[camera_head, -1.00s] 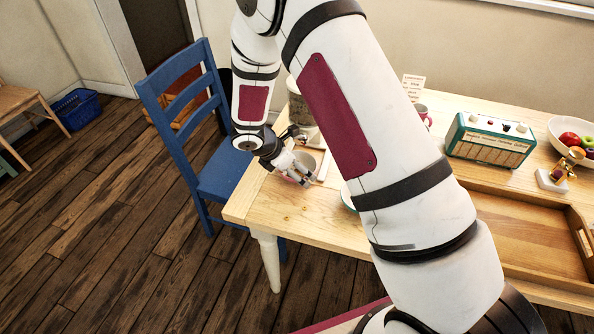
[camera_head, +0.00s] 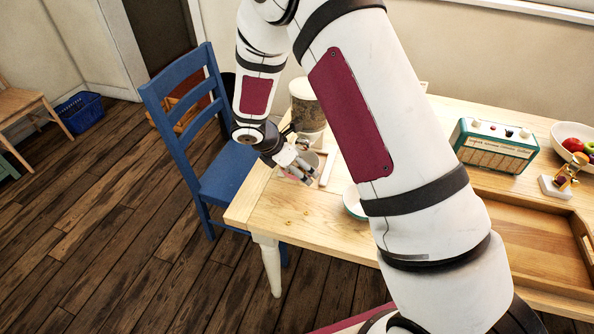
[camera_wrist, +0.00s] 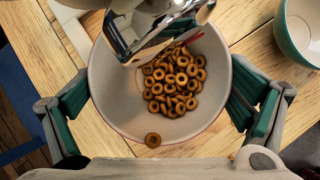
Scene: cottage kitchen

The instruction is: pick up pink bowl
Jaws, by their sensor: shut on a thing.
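The pink bowl (camera_wrist: 112,88) fills the middle of the wrist view, pale inside with a thin pinkish rim. Several brown cereal rings (camera_wrist: 178,82) lie in it, one apart near its lower wall. My gripper (camera_wrist: 162,103) has its fingers at the left and right of the bowl, shut on it. A shiny metal piece (camera_wrist: 155,30) covers the bowl's upper part; I cannot tell what it is. In the head view my gripper (camera_head: 300,172) is low over the table's left end and partly hides the bowl (camera_head: 312,160). I cannot tell whether the bowl is off the table.
A teal bowl (camera_wrist: 290,38) stands close on the right, also partly visible in the head view (camera_head: 353,203). A canister (camera_head: 304,108) stands behind my gripper. A blue chair (camera_head: 222,170) is left of the table. Small bits lie on the wooden table (camera_head: 268,205) in front.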

